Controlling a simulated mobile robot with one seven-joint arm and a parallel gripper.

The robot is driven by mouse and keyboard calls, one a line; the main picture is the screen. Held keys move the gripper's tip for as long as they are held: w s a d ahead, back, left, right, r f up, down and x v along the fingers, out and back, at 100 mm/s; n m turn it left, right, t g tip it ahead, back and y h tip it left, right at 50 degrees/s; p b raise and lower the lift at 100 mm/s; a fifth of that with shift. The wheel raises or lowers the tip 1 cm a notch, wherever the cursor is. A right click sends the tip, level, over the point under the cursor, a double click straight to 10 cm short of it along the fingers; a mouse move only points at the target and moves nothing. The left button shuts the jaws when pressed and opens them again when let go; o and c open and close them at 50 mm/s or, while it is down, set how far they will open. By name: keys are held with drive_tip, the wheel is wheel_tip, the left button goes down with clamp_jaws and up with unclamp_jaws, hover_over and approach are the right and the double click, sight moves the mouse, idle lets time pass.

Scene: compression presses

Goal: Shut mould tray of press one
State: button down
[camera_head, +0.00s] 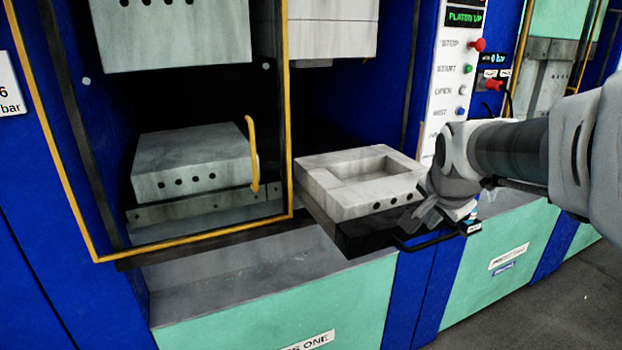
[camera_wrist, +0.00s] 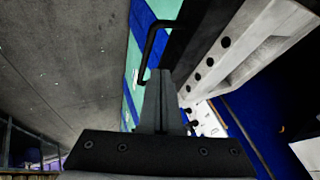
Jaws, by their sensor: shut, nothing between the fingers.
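The mould tray (camera_head: 345,236) of press one stands pulled out of the press front. It carries a pale mould block (camera_head: 350,205) with a square hollow on top and a row of holes in its front face. A black bar handle (camera_head: 420,245) juts from the tray front; it also shows in the wrist view (camera_wrist: 147,50). My gripper (camera_head: 418,216) is shut and empty at the tray's front right, close to the handle. In the wrist view, the closed fingers (camera_wrist: 160,76) lie beside the handle and the block (camera_wrist: 240,45). Whether they touch is unclear.
A gold-framed guard (camera_head: 287,120) with a yellow handle (camera_head: 252,150) stands left of the tray. A control panel (camera_head: 450,70) with coloured buttons and a lit "PLATEN UP" display is right of the opening. Grey floor (camera_head: 560,300) is clear at lower right.

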drive_tip(key=x, duration=0.9)
drive_tip(key=shift+w+f, duration=0.15)
drive_tip(key=shift+a, duration=0.1)
